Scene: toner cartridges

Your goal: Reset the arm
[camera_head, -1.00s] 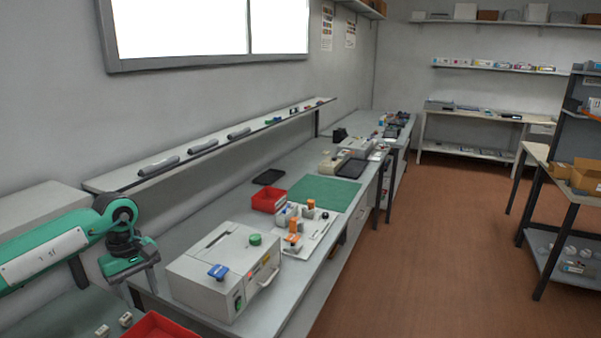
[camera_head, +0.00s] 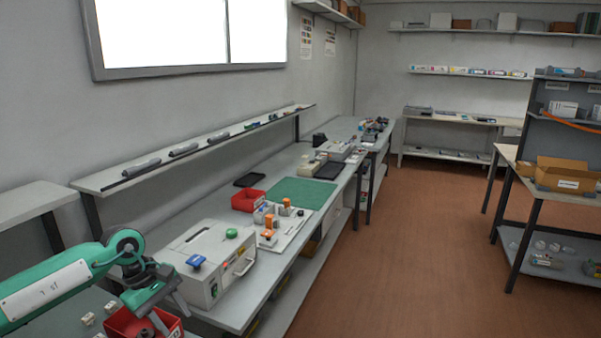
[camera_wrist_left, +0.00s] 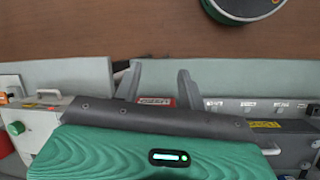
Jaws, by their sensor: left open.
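My left arm comes in from the left in the head view, its green and grey left gripper (camera_head: 173,321) pointing down. The jaws are open and I see nothing between them. A red bin (camera_head: 117,322) is beside and partly behind the gripper at the lower edge. In the left wrist view the two grey fingers of the left gripper (camera_wrist_left: 159,78) stand apart, with a red labelled patch showing beyond them. My right gripper is in neither view.
A grey machine (camera_head: 208,262) with a blue knob and a green knob stands on the bench just right of the gripper. Behind it are a small red bin (camera_head: 247,200) and a green mat (camera_head: 302,193). A narrow shelf (camera_head: 205,144) runs along the wall. The brown floor (camera_head: 400,260) is clear.

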